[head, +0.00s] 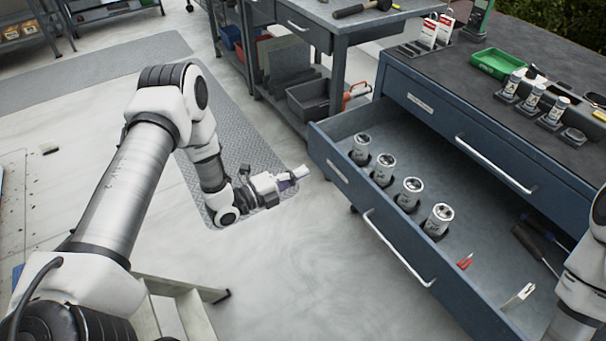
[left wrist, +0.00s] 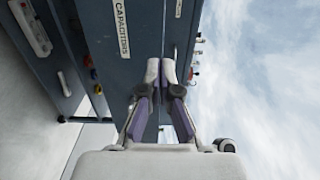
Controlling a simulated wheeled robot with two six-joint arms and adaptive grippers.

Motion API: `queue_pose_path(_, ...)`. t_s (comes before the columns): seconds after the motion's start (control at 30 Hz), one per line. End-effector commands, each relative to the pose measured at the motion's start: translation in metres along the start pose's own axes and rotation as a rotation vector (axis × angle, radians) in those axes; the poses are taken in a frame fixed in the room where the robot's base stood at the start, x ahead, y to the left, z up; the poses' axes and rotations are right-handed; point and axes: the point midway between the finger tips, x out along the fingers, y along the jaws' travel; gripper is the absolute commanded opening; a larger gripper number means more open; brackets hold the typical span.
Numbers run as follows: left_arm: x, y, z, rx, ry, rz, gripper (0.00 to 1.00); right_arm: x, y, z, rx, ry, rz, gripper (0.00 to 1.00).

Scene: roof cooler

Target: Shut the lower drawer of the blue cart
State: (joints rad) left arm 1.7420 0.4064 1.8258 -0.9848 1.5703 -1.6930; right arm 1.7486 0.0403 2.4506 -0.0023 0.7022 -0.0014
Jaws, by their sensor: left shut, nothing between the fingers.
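The blue cart (head: 470,110) stands at the right in the head view. Its lower drawer (head: 345,190) is pulled well out, with a silver bar handle (head: 395,248) on its front. Its upper drawer (head: 440,113) looks closed. My left gripper (head: 304,172) is shut and empty, just left of the lower drawer's far front corner. In the left wrist view, the shut fingertips (left wrist: 161,72) are close to a blue panel (left wrist: 115,70) labelled CAPACITORS. I cannot tell whether they touch it. My right gripper is out of view.
Several silver cans (head: 411,190) stand in the lower drawer, with loose tools (head: 538,245) near them. A green tray (head: 497,63) and more cans rest on the cart top. A grey workbench (head: 345,22) stands behind. The floor (head: 310,290) before the drawer is clear.

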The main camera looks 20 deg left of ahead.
Motion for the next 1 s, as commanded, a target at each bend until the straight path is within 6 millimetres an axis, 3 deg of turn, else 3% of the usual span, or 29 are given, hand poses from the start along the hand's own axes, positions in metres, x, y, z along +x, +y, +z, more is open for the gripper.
queue_pose_path(0.2, 0.05, 0.001, -0.002, 0.002, 0.004, 0.0, 0.0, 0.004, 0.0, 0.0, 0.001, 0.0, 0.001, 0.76)
queue_pose_path(0.43, 0.09, 0.001, -0.001, -0.002, 0.001, 0.0, 0.0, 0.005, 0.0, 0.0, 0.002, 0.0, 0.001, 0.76)
queue_pose_path(0.6, 0.1, 0.001, 0.0, -0.003, -0.001, 0.001, 0.0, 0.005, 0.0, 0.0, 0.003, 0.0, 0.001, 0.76)
queue_pose_path(1.0, 0.101, 0.001, 0.0, -0.004, -0.001, 0.001, 0.0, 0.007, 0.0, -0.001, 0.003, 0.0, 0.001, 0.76)
